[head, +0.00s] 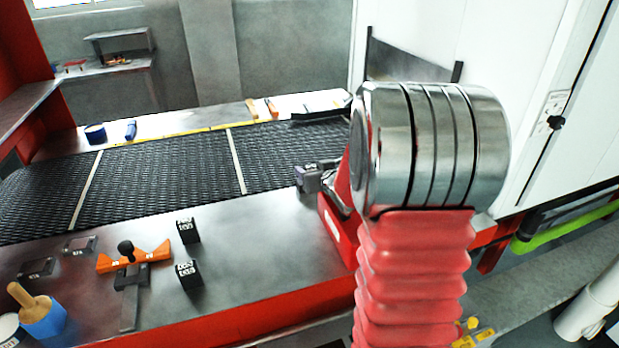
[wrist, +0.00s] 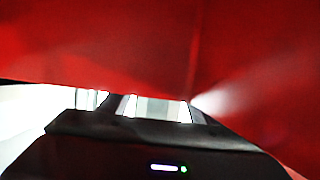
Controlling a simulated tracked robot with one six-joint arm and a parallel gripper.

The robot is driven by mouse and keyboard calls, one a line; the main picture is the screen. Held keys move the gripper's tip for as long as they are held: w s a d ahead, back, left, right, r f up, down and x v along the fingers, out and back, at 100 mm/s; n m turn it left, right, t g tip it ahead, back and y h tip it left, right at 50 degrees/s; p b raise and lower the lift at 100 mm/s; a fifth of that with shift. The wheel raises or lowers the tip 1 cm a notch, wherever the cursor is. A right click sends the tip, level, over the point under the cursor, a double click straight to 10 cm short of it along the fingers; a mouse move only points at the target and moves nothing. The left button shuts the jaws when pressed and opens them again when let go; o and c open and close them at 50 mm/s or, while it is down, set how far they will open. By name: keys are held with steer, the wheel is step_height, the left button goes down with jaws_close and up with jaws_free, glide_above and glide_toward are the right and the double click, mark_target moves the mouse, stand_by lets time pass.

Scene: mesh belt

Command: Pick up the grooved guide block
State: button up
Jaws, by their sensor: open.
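No part is plainly a grooved guide block; I cannot tell which one it is. Candidates on the metal ledge in the head view are two small dark blocks with white markings, one farther back (head: 188,231) and one nearer (head: 188,274). An orange winged piece (head: 150,256) with a black ball knob lies to their left, over a dark T-shaped bar. My gripper (head: 313,178) appears as a dark grey shape above the belt's near edge, right of and apart from these, partly hidden by my arm. The wrist view shows its dark body below large red surfaces. It is open; nothing shows between its jaws.
The black mesh belt (head: 180,168) runs behind the ledge (head: 262,240). Two small flat metal pieces (head: 80,245) (head: 38,267) and a blue pot with a wooden-handled tool (head: 42,318) are at the left. The ledge right of the dark blocks is clear.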

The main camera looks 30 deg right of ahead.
steer(key=shift+c, duration=0.4)
steer(key=c, duration=1.1)
steer(key=shift+r, duration=0.15)
step_height(320, 180, up, 10)
stand_by(0.4)
stand_by(0.4)
